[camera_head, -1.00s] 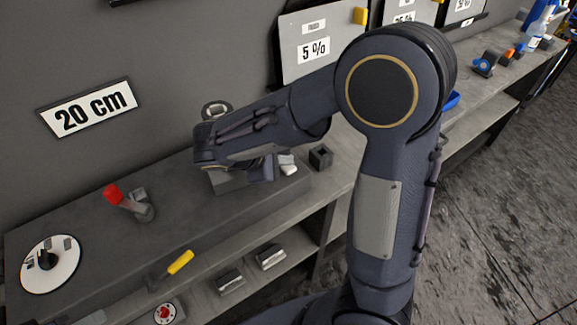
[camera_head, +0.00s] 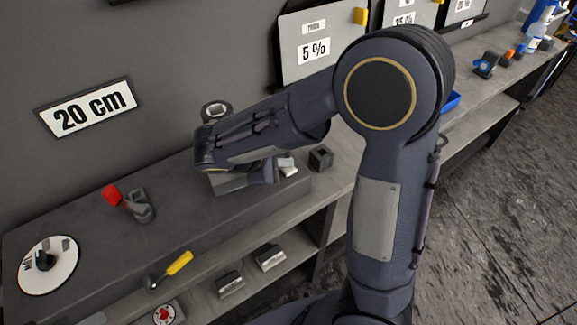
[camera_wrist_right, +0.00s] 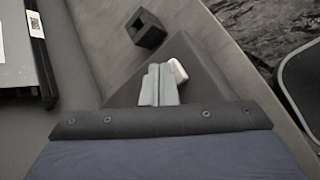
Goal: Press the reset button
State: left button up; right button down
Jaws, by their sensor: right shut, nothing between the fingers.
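My right gripper (camera_wrist_right: 160,86) is shut and empty in the wrist view, its fingers over the dark raised console (camera_wrist_right: 205,85). A small white piece (camera_wrist_right: 177,70) lies right beside the fingertips; whether they touch it I cannot tell. In the head view my right gripper (camera_head: 272,172) is low over the console's right end, partly hidden by its own wrist, with the white piece (camera_head: 287,168) just to its right. No part is readable as a reset button. My left gripper is not in view.
A dial (camera_head: 47,262), a red-tipped lever (camera_head: 112,195) and a yellow-handled tool (camera_head: 179,263) are on the left. A dark hollow block (camera_head: 320,157) stands right of the gripper.

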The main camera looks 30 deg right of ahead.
aim_at(285, 170)
dwell(0.5)
jog(key=shift+r+p, duration=0.75)
jog(key=shift+r, duration=0.05)
notch_tip(285, 170, up, 5)
jog(key=p, duration=0.4)
dwell(0.6)
